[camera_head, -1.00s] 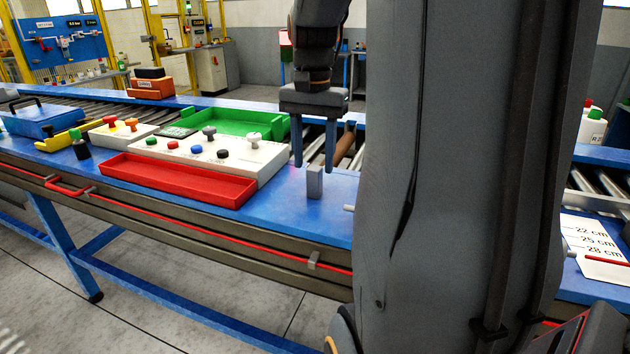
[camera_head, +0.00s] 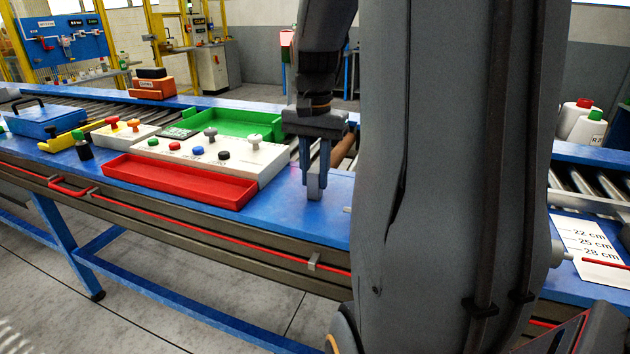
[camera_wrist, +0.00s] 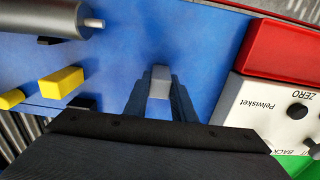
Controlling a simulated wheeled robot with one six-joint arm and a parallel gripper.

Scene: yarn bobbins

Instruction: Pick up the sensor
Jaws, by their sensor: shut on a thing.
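The sensor, a small grey block (camera_head: 314,187), stands upright on the blue table top (camera_head: 335,215), near its front edge. My gripper (camera_head: 315,178) comes down from above and is shut on the block, with a finger on each side. In the wrist view the grey block (camera_wrist: 160,82) shows between the tips of my gripper (camera_wrist: 160,93). The fingers hide part of the block. I cannot tell whether its base still touches the table.
A red tray (camera_head: 180,182), a white panel with several knobs (camera_head: 262,160) and a green tray (camera_head: 240,122) lie to the left. In the wrist view, a grey cylinder (camera_wrist: 45,18) and a yellow block (camera_wrist: 62,82) lie at the left. Blue table around the block is clear.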

